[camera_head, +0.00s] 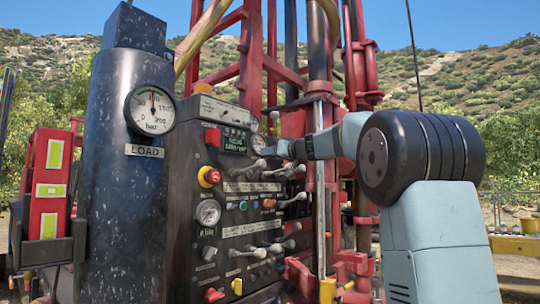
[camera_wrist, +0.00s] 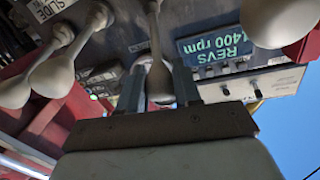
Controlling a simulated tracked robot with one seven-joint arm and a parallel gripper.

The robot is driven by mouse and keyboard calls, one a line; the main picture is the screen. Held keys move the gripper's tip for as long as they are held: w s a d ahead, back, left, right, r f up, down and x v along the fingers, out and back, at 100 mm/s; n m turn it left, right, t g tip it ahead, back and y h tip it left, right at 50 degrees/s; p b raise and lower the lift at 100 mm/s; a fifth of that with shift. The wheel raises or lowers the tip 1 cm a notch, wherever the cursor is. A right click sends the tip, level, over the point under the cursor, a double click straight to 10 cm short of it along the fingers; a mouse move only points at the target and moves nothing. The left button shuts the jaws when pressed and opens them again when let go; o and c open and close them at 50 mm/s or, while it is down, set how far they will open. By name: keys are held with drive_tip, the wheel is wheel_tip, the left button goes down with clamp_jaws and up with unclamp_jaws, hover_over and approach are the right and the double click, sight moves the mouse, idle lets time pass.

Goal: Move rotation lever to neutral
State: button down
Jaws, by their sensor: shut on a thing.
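My gripper (camera_wrist: 160,92) is shut on a pale lever (camera_wrist: 160,78) in the wrist view, with one finger on each side of its rounded knob. In the head view my gripper (camera_head: 278,149) is at the upper right of the dark control panel (camera_head: 185,165). The held lever's own label is not readable, so I cannot tell from lettering which lever it is. Two more pale levers (camera_wrist: 52,72) are at the left in the wrist view, near a plate reading SLIDE. Another pale knob (camera_wrist: 275,20) is at the upper right.
A green display (camera_wrist: 215,43) reads REVS 1400 rpm. On the panel are a red button (camera_head: 209,177), a lower gauge (camera_head: 208,212) and lower levers (camera_head: 268,248). A black cylinder with a LOAD gauge (camera_head: 150,110) stands left. Red rig framing (camera_head: 270,60) rises behind the panel.

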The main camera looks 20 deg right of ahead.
drive_tip(key=f, duration=0.1)
drive_tip(key=s+d+f, duration=0.1)
drive_tip(key=f, duration=0.3)
drive_tip(key=shift+s+d, duration=0.15)
drive_tip(key=shift+s, duration=0.25)
drive_tip(key=c, duration=0.8)
unclamp_jaws()
drive_tip(key=v, duration=1.3)
drive_tip(key=shift+s+d, duration=0.2)
drive_tip(key=shift+s, duration=0.1)
